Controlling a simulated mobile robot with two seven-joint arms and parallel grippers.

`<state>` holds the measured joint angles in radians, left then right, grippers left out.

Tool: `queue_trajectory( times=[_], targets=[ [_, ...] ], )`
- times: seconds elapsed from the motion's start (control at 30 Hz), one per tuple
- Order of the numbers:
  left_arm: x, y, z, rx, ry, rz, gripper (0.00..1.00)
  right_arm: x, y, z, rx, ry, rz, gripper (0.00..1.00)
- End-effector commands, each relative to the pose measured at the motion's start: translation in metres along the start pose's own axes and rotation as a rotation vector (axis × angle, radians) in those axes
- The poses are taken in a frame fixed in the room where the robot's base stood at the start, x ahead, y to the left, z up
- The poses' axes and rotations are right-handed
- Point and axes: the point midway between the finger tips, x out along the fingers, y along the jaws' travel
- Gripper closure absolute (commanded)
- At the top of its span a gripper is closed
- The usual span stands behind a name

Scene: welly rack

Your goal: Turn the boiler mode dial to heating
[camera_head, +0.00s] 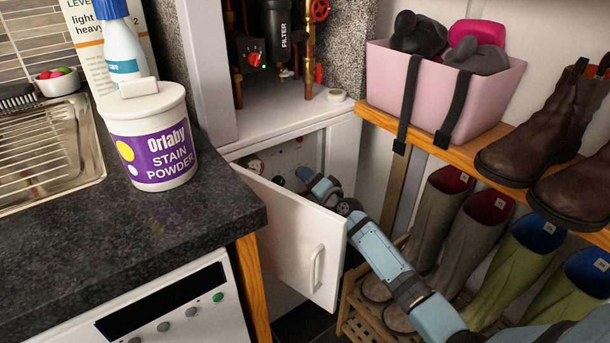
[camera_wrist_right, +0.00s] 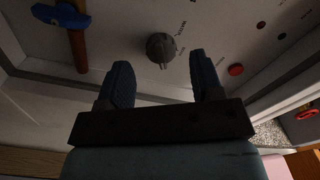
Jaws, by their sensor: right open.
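The boiler's mode dial (camera_wrist_right: 161,47) is a round dark grey knob on the pale control panel (camera_wrist_right: 120,30) in the right wrist view. I cannot tell whether the fingers touch the dial. In the head view my right gripper (camera_head: 304,174) reaches in behind the open white boiler door (camera_head: 300,238). My left gripper is not in view.
A blue-handled valve (camera_wrist_right: 62,16) on a copper pipe and a red button (camera_wrist_right: 236,70) flank the dial. The worktop (camera_head: 90,240) with a stain powder tub (camera_head: 150,140) stands left. A shelf with a pink basket (camera_head: 440,95) and boots (camera_head: 540,130) is right.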

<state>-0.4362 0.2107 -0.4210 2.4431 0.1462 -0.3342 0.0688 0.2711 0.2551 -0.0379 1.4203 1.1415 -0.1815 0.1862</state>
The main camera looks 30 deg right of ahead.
Motion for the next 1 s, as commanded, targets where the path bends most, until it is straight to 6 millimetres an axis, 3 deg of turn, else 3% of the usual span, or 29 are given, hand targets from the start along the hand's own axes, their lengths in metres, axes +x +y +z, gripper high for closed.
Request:
queue_trajectory(
  times=[0.3,0.5,1.0],
  targets=[
    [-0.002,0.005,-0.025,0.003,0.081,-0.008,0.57,-0.074,-0.001,0.000,-0.001,-0.002,0.002,0.40],
    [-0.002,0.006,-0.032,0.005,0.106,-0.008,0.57,-0.102,0.000,0.000,0.001,-0.002,0.002,0.40],
    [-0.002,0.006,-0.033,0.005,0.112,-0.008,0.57,-0.110,0.000,0.000,0.002,-0.001,0.001,0.40]
  ],
)
